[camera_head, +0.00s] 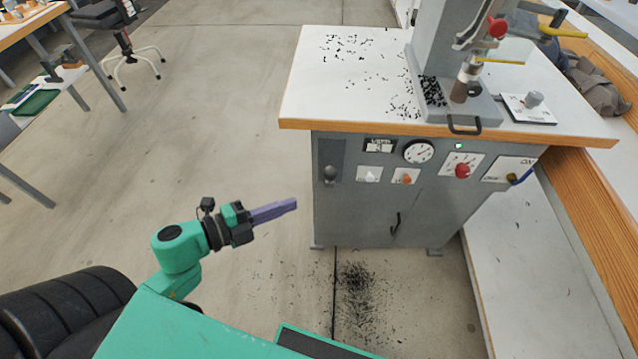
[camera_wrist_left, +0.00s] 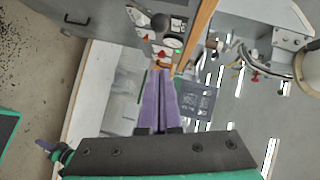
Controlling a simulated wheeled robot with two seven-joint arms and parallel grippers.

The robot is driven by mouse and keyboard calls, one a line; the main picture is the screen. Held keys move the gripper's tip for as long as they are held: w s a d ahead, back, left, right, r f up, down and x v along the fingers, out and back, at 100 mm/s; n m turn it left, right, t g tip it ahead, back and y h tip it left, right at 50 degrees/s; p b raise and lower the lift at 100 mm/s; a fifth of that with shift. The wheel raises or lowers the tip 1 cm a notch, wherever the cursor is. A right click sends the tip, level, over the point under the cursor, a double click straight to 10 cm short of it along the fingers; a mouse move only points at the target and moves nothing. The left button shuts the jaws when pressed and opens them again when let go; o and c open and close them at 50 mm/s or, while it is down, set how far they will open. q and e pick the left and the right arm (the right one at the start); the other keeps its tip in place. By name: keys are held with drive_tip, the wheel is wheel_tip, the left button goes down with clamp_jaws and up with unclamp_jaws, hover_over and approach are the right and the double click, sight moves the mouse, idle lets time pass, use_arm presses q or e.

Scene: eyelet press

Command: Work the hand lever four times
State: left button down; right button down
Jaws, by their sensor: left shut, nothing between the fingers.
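A lever with a dark ball knob (camera_head: 330,174) sits in a dark slot panel at the left of the grey cabinet's front. It looks like the hand lever. In the left wrist view the dark ball (camera_wrist_left: 160,22) shows beyond my fingertips. My left gripper (camera_head: 294,204) is in front of the cabinet, left of the knob and apart from it. Its purple fingers are shut together and empty, also in the left wrist view (camera_wrist_left: 160,72). A small purple tip and green part (camera_wrist_left: 46,146) at that view's lower left look like my right gripper; its fingers are too small to read.
The grey cabinet (camera_head: 350,215) carries a gauge (camera_head: 418,151), a red knob (camera_head: 462,170) and an orange knob (camera_head: 405,179). A press (camera_head: 437,50) stands on its white top (camera_head: 320,85). Dark bits litter the floor (camera_head: 355,285).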

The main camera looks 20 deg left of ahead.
sight(330, 179)
use_arm(q)
drive_tip(key=w+d+f, duration=0.2)
drive_tip(key=w+d, duration=0.2)
drive_tip(key=w, duration=0.5)
drive_tip(key=shift+w+d+f, duration=0.25)
drive_tip(key=shift+f, duration=0.15)
